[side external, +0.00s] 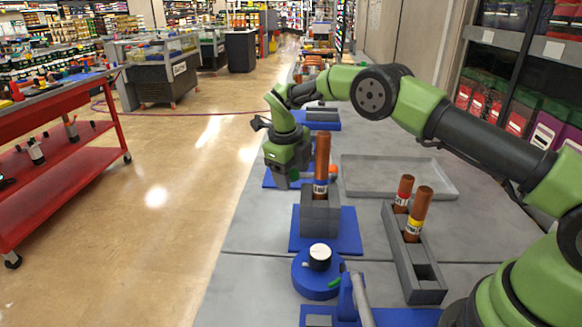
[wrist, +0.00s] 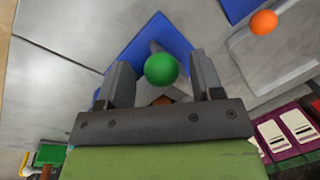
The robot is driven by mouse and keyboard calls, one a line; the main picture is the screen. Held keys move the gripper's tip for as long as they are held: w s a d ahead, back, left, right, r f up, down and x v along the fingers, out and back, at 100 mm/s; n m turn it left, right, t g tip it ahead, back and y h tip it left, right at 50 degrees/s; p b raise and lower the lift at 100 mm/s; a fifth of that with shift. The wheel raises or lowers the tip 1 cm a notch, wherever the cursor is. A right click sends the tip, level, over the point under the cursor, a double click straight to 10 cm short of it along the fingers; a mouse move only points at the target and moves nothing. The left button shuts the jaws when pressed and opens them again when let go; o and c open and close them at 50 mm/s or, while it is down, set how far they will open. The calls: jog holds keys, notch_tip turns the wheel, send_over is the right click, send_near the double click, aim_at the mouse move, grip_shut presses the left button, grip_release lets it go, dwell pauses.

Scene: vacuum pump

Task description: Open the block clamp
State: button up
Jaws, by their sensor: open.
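My gripper (side external: 287,178) points down over a fixture on a blue base plate (side external: 268,182), which I take to be the block clamp. In the wrist view my gripper (wrist: 160,62) is open. Its two dark fingers stand on either side of a green ball knob (wrist: 161,69), with visible gaps. A grey bar shows behind the knob, above the blue plate (wrist: 152,40). My gripper hides much of the fixture in the side view. An orange ball (side external: 333,171) lies to the right of the gripper; it also shows in the wrist view (wrist: 263,22).
A grey block (side external: 320,215) on a blue plate holds an upright brown tube (side external: 322,160). A grey rack (side external: 410,262) holds two capped tubes. A blue round device with a white knob (side external: 320,256) stands in front. A shallow grey tray (side external: 400,178) lies at right.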

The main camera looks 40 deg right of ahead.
notch_tip(320, 180, up, 10)
jog(key=a, duration=0.2)
jog(key=shift+s+f, duration=0.15)
jog(key=shift+s, duration=0.05)
jog(key=s+r+n+t+y, duration=0.2)
jog(key=s+r+n+t, duration=0.1)
jog(key=s+r+n, duration=1.1)
jog(key=s+a+f+n+t+y, duration=0.1)
jog(key=s+a+n+t+y, duration=0.1)
jog(key=s+n, duration=1.3)
jog(key=shift+s+f+n+t, duration=0.3)
jog(key=shift+s+f+t, duration=0.1)
jog(key=shift+s+t, duration=0.45)
